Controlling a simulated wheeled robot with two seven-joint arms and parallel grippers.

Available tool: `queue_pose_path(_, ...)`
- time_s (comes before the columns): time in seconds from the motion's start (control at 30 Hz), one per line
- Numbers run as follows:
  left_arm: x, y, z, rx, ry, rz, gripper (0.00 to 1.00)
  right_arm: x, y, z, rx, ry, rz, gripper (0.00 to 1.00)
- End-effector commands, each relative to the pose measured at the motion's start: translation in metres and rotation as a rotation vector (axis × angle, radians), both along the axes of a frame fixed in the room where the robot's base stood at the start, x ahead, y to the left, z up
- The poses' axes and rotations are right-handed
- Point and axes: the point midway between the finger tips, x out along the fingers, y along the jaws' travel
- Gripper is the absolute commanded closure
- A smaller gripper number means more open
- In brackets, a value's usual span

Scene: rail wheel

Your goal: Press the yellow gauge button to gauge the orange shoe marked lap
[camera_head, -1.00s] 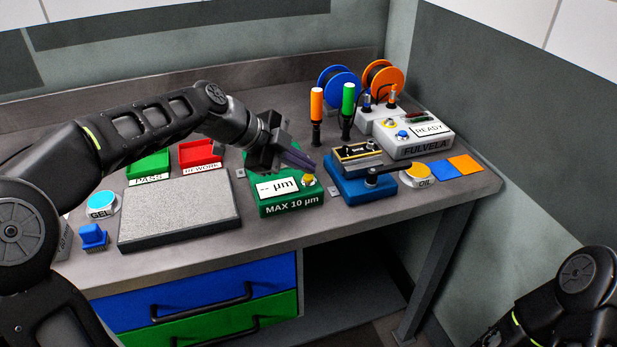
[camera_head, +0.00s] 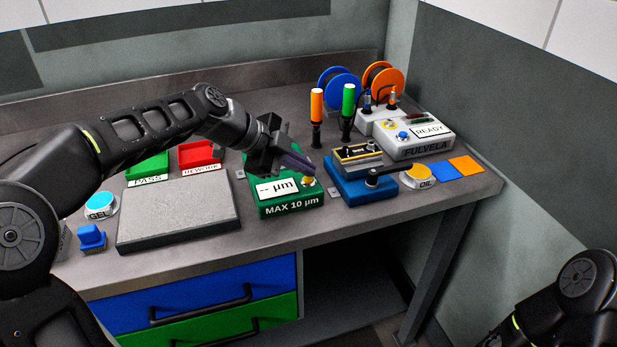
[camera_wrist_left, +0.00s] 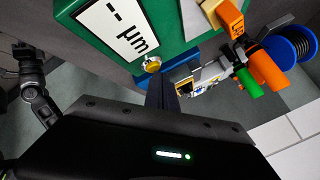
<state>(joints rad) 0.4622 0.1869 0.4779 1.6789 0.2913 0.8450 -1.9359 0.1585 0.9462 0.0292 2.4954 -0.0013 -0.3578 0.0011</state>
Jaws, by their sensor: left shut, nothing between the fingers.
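The green gauge (camera_head: 290,207), marked MAX 10 µm, stands near the table's front edge. Its white display (camera_head: 277,190) reads "-- µm". The yellow gauge button (camera_head: 308,181) is at the right of the display; it also shows in the left wrist view (camera_wrist_left: 152,64). My left gripper (camera_head: 316,171) is shut and empty, its fingertips just above or at the button; contact cannot be told. An orange piece with dark lettering (camera_wrist_left: 230,18), likely the orange shoe, shows beside the gauge in the left wrist view; I cannot make it out in the head view. My right gripper is out of view.
A blue fixture (camera_head: 362,188) with a dark lever stands right of the gauge. Orange (camera_head: 317,104) and green (camera_head: 348,99) handled tools stand behind it. A grey plate (camera_head: 178,213) lies left. The white FULVELA unit (camera_head: 420,146) reads READY.

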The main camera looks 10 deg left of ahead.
Motion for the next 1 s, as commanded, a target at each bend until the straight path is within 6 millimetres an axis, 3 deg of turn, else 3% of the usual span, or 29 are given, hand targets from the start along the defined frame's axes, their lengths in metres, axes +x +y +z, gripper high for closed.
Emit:
queue_pose_path(0.7, 0.0, 0.0, -0.005, 0.001, 0.002, 0.0, 1.0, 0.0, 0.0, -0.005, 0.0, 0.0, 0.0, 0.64)
queue_pose_path(1.0, 0.0, 0.0, 0.006, 0.001, 0.002, -0.001, 1.0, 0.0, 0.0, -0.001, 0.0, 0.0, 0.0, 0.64)
